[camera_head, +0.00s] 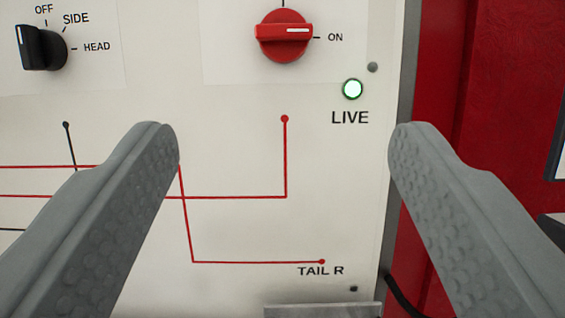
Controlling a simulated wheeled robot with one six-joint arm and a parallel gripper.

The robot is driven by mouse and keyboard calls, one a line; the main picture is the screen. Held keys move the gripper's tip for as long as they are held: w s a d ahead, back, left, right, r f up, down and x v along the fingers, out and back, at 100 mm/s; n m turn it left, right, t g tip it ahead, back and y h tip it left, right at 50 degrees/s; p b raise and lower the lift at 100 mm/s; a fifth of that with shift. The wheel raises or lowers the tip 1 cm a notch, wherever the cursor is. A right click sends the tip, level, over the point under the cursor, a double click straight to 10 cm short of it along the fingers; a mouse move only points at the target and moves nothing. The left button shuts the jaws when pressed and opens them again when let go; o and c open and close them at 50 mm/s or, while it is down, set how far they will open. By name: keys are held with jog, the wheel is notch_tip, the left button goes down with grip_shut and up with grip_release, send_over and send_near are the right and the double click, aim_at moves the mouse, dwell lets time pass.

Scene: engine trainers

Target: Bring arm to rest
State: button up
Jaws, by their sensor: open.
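My gripper (281,143) is open and empty. Its two grey textured fingers stand wide apart in front of a white panel (240,235). The left finger overlaps the panel's printed lines, and the right finger overlaps the panel's right edge and the red surface beside it. No contact with the panel shows, but the distance to it cannot be told. The rest of my arm is out of view.
A grey ledge (322,310) sits at the bottom. A red surface (500,90) and a black cable (405,298) are at right.

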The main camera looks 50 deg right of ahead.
jog(key=s+a+r+n+t+y, duration=0.2)
jog(key=s+a+r+y, duration=0.15)
jog(key=a, duration=0.35)
jog(key=s+a+r+n+t+y, duration=0.1)
jog(key=s+a+r+n+y, duration=0.2)
jog(key=a, duration=0.5)
jog(key=s+a+r+n+t+y, duration=0.1)
jog(key=s+a+r+t+y, duration=0.15)
jog(key=a+y, duration=0.35)
jog(key=s+a+n+g+y, duration=0.1)
jog(key=s+a+n+y, duration=0.1)
jog(key=s+a, duration=0.4)
jog(key=s+a+f+n+g+y, duration=0.1)
jog(key=s+a+n+y, duration=0.1)
jog(key=s+a, duration=0.5)
jog(key=s, duration=0.6)
jog(key=shift+s+f+y, duration=0.15)
jog(key=shift+f+y, duration=0.05)
jog(key=shift+y, duration=0.15)
